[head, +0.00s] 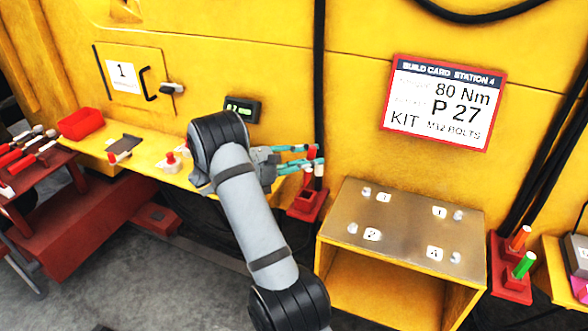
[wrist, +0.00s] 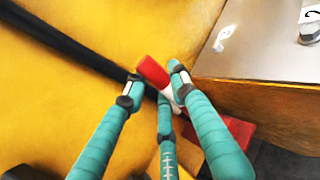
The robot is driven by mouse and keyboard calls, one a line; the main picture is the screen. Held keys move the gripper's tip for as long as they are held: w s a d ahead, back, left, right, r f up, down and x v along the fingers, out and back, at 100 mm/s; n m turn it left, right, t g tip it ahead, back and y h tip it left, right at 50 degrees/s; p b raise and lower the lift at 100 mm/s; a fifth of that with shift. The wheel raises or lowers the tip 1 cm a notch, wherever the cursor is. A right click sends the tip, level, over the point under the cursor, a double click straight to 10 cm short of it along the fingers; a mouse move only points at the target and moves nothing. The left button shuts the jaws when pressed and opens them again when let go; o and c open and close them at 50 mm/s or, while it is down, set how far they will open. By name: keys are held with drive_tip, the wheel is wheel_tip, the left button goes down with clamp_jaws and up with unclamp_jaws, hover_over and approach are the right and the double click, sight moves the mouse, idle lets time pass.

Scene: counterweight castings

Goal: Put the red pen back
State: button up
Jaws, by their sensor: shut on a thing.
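My gripper (head: 312,155) has teal fingers and is closed around the red pen (head: 311,152), in front of the yellow panel. In the wrist view the red pen (wrist: 152,71) sits tilted between the fingertips, its red end up and a white part below. A red holder block (head: 303,209) lies below the gripper, and its red edge shows in the wrist view (wrist: 241,132). The fingers partly hide the pen's lower part, so I cannot tell whether it touches the holder.
A metal-topped yellow stand (head: 405,222) with numbered labels is right of the gripper. Another red holder (head: 510,281) carries an orange and a green marker. A black cable (head: 319,80) hangs behind the gripper. A yellow shelf (head: 145,158) with a red bin (head: 80,124) is at left.

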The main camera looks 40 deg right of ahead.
wheel_tip(320, 180, up, 3)
drive_tip(key=w+n+h, duration=0.1)
drive_tip(key=w, duration=0.1)
drive_tip(key=b, duration=0.5)
hover_over(305, 181)
drive_tip(key=w+d, duration=0.2)
wheel_tip(305, 181, down, 5)
drive_tip(key=shift+s+a+h, duration=0.1)
drive_tip(key=shift+a+h, duration=0.15)
drive_tip(key=shift+h, duration=0.15)
drive_tip(key=shift+f, duration=0.4)
drive_tip(key=shift+f+b, duration=1.7)
drive_tip(key=shift+f, duration=1.15)
drive_tip(key=shift+f, duration=0.35)
drive_tip(key=o, duration=1.1)
drive_tip(key=shift+o, duration=0.2)
